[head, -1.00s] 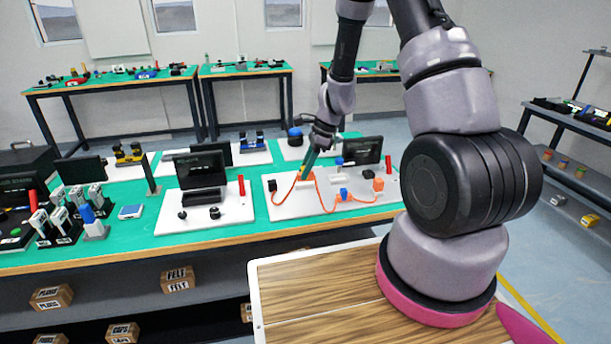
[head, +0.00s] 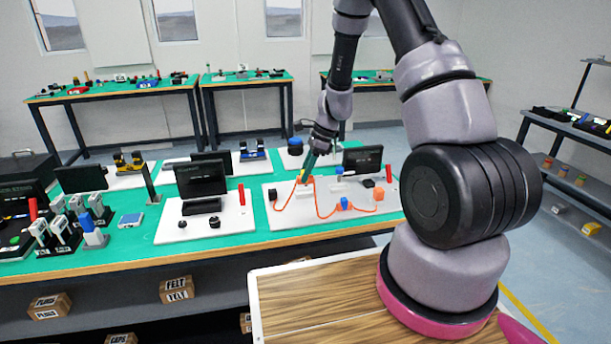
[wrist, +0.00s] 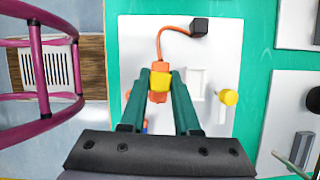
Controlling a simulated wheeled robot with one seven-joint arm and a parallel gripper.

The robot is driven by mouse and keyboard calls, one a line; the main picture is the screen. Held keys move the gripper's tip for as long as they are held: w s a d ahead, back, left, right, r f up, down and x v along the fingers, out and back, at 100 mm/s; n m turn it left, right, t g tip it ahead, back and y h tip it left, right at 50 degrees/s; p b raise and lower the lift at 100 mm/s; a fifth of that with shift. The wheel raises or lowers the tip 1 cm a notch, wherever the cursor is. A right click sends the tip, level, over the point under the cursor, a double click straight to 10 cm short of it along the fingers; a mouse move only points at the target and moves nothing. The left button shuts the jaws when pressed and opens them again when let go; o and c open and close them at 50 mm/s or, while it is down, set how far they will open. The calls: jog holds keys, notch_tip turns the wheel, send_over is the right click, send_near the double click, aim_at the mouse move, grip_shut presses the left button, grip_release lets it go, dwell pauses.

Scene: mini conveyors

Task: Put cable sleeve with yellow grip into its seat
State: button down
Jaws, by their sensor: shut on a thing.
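My gripper (wrist: 159,84) is shut on the yellow grip of the orange cable sleeve (wrist: 159,82), which sits between its two green fingers. In the head view my gripper (head: 304,178) is over the left part of the white board (head: 284,211). The orange cable runs from the sleeve to a black block (wrist: 199,25), with more cable across the board. A white recessed fixture (wrist: 195,82), which looks like the seat, is just right of the sleeve in the wrist view. The sleeve is apart from it; its height above the board is unclear.
A yellow knob (wrist: 229,97) stands right of the white fixture. Another board with a screen (head: 201,178) is to the left.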

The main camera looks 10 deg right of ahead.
jog(key=w+d, duration=0.1)
jog(key=w, duration=0.7)
jog(key=shift+d, duration=0.3)
dwell(0.4)
jog(key=shift+f, duration=0.1)
jog(key=shift+f, duration=3.45)
jog(key=shift+f, duration=0.15)
